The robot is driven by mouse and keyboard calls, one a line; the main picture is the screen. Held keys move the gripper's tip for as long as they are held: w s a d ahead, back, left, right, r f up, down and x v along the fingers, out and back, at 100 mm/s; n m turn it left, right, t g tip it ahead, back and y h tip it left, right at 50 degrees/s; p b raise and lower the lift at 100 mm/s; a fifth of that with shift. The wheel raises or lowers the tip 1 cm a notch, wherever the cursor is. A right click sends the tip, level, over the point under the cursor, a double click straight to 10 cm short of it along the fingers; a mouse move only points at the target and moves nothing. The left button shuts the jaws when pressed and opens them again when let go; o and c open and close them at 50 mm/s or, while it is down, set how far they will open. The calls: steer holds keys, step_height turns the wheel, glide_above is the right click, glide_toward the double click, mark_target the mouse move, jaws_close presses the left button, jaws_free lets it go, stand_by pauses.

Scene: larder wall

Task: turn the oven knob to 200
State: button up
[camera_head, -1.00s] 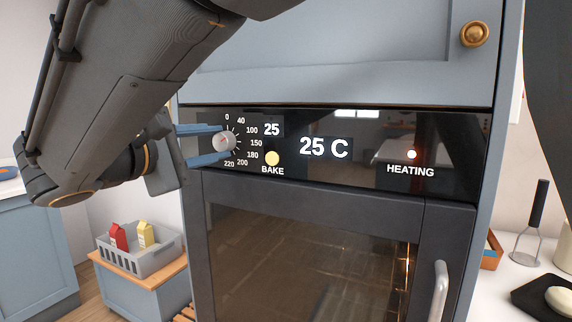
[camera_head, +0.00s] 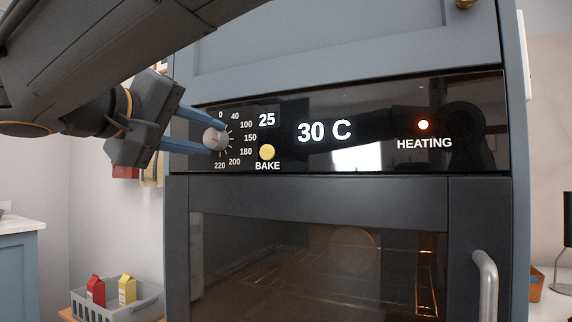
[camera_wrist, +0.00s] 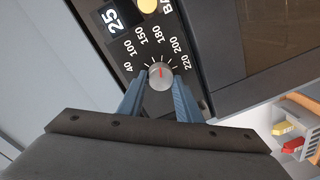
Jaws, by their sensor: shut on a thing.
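The oven knob (camera_head: 215,139) is a small round grey dial with a red mark, at the left end of the black control panel (camera_head: 380,125). It also shows in the wrist view (camera_wrist: 160,75), where its red mark points up, roughly to the 180–200 side of the printed scale. My gripper (camera_head: 213,140) has its blue fingers on both sides of the knob and is shut on it. The wrist view also shows both fingers (camera_wrist: 160,82) at the knob's sides. The small display (camera_head: 267,120) reads 25, and the large display (camera_head: 324,132) reads 30 C.
A yellow BAKE button (camera_head: 267,152) sits close right of the knob. The heating light (camera_head: 423,125) glows. Below are the closed oven door (camera_head: 320,190) and its handle (camera_head: 488,285). A grey basket (camera_head: 148,302) with red and yellow cartons stands at lower left.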

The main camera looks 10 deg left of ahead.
steer(key=m+b, duration=0.1)
steer(key=b, duration=0.1)
steer(key=m+b, duration=0.1)
steer(key=b, duration=0.1)
steer(key=m+b, duration=0.2)
steer(key=shift+f, duration=0.25)
steer(key=m+b, duration=0.3)
steer(key=b, duration=0.1)
steer(key=shift+d+r+y, duration=0.1)
steer(key=shift+r+y, duration=0.05)
steer(key=shift+y, duration=0.15)
steer(key=shift+r+m+b, duration=0.1)
steer(key=shift+m+b, duration=0.2)
steer(key=shift+b, duration=0.05)
steer(key=o, duration=1)
steer(key=shift+o, duration=0.2)
steer(key=p+v, duration=0.1)
steer(key=v, duration=0.7)
